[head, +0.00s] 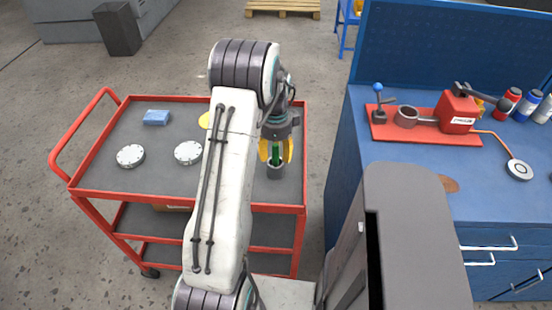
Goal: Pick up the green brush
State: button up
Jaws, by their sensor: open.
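The green brush (275,152) stands upright in a small grey cup (276,171) on the right part of the red cart's top. Only a short green length of it shows. My gripper (276,151) points down over the cup, with its yellow fingers apart. In this view the green piece lies between the two fingers, and I see no finger closed on it. The gripper body hides the brush's upper end, and the cup hides its lower end.
The red cart's dark top (105,182) also holds two white flanged discs (131,155), a blue block (156,117) and a partly hidden yellow item (206,120). A blue workbench (400,165) with a red vise-like tool (457,112) stands to the right.

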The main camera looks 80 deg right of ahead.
jog(key=shift+f, duration=0.8)
grip_shut()
